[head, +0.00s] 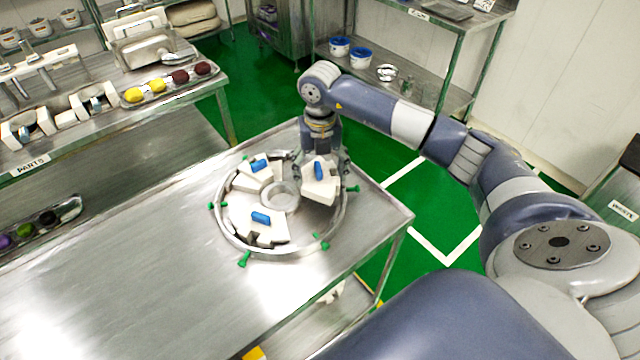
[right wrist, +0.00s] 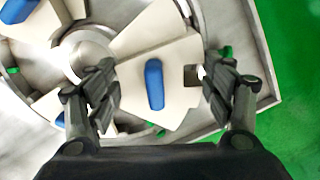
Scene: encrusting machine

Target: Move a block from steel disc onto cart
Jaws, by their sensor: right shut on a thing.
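The round steel disc (head: 226,232) has green knobs around its rim and lies on a steel table. Two white blocks with blue handles, one at the back left (head: 243,183) and one at the front (head: 270,233), sit in it. My right gripper (head: 321,158) comes down over the disc's right side and is shut on a third white block (head: 309,192) with a blue handle. In the right wrist view this block (right wrist: 180,62) is between the two black fingers. I cannot tell if it is clear of the disc. My left gripper is not in view.
The steel table (head: 130,260) is bare to the disc's left. A steel rack labelled PARTS (head: 30,166) at the upper left holds white parts, a tray of coloured pieces (head: 170,82) and a steel box (head: 147,50). Shelves with blue-lidded tubs (head: 340,47) stand behind my right arm.

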